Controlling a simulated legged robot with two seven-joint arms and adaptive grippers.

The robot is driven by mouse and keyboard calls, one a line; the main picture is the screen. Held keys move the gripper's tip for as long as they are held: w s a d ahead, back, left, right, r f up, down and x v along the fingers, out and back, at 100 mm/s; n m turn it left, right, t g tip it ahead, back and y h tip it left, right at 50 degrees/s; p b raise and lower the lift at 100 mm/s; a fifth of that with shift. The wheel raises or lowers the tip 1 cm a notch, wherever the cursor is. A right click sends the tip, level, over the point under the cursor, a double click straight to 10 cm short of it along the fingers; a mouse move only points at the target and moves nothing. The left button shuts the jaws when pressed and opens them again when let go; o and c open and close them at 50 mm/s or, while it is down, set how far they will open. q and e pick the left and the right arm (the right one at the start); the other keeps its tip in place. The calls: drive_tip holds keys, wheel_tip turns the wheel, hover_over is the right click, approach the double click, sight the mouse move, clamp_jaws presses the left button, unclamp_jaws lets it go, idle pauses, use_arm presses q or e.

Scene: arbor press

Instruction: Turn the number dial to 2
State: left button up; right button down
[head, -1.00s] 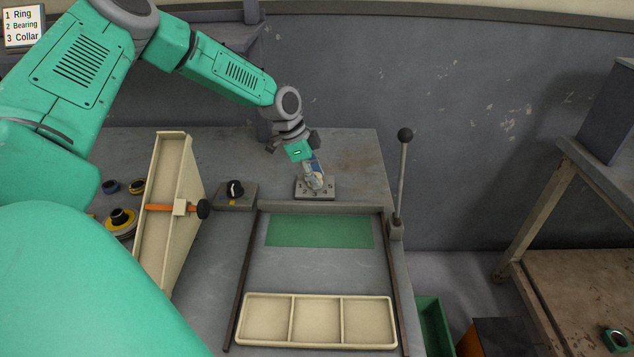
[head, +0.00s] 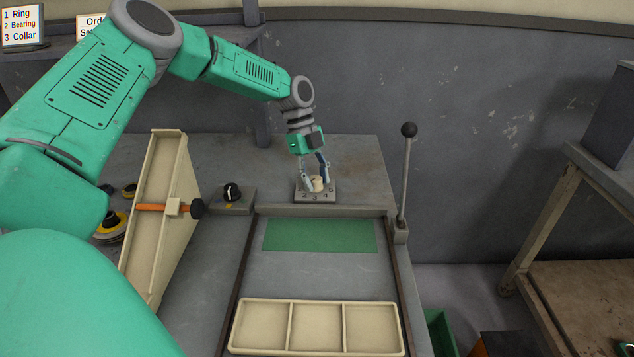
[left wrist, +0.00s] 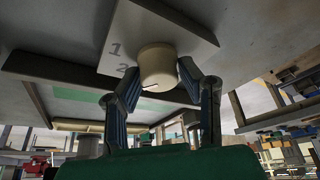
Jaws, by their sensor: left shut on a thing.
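The number dial (head: 317,183) is a cream round knob on a grey plate (head: 301,187) with dark numbers along its front edge. My left gripper (head: 315,179) reaches down from above, with one finger on each side of the dial, and is shut on it. In the left wrist view the dial (left wrist: 157,66) shows between the blue-grey fingers, with 1 and 2 readable on the plate (left wrist: 112,62). A small dark mark shows on the dial, but I cannot tell which number it points to.
A black knob (head: 232,192) on a grey box stands left of the dial. A tilted cream chute (head: 165,170) stands further left. An upright lever (head: 405,175) stands at the right.

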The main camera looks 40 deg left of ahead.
use_arm(q)
drive_tip(key=shift+a, duration=0.2)
idle(0.4)
drive_tip(key=o, duration=1.1)
drive_tip(key=shift+f, duration=0.1)
drive_tip(key=shift+w+a+f, duration=0.1)
drive_tip(key=shift+a, duration=0.05)
drive_tip(key=shift+w+a+r, duration=0.15)
drive_tip(key=shift+a+r, duration=0.25)
drive_tip(key=shift+r, duration=0.05)
drive_tip(key=a, duration=0.3)
drive_tip(key=w+a, duration=0.1)
drive_tip(key=a, duration=0.3)
drive_tip(key=w+a, duration=0.1)
drive_tip(key=a, duration=0.3)
drive_tip(key=shift+f, duration=0.15)
drive_tip(key=shift+a, duration=0.3)
drive_tip(key=shift+d+r, duration=0.1)
drive_tip(key=shift+r, duration=0.1)
